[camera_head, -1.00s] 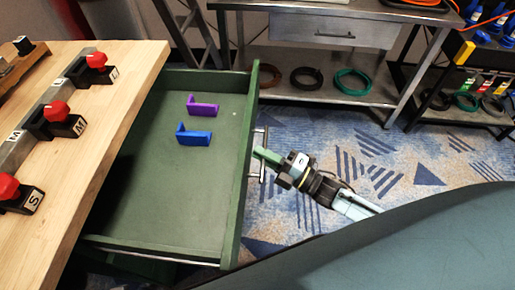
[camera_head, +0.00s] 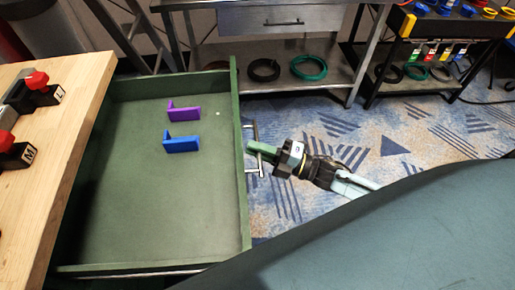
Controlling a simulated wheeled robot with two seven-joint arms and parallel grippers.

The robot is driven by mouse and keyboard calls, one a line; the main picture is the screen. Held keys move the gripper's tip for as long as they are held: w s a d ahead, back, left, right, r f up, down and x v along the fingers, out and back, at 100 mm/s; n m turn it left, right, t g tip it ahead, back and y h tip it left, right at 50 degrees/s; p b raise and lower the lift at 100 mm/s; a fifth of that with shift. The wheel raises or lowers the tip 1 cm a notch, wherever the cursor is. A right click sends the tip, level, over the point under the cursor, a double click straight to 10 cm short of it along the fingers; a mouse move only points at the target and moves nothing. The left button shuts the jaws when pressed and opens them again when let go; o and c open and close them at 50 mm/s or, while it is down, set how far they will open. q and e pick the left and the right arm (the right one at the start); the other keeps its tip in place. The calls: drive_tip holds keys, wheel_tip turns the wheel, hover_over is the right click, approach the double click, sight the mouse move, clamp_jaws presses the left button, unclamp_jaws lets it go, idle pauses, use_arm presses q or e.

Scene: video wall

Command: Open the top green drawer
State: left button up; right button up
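The top green drawer (camera_head: 150,220) stands pulled far out from under the wooden table top. A purple bracket (camera_head: 184,112) and a blue bracket (camera_head: 181,145) lie inside it. Its bar handle (camera_head: 256,150) is on the outer face of the front panel. My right gripper (camera_head: 257,149) is at the handle, with its green fingers reaching to the bar. I cannot tell from this view whether the fingers are closed around the bar. My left gripper is not in view.
The wooden table top (camera_head: 62,105) is at the left, with red-and-black blocks marked L and M on it. A metal workbench (camera_head: 280,28) with coiled cables on its lower shelf stands behind. A black rack (camera_head: 420,75) is at the back right. Patterned carpet (camera_head: 330,125) lies clear between.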

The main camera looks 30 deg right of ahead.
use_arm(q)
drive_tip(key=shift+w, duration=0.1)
use_arm(e)
drive_tip(key=shift+o, duration=0.3)
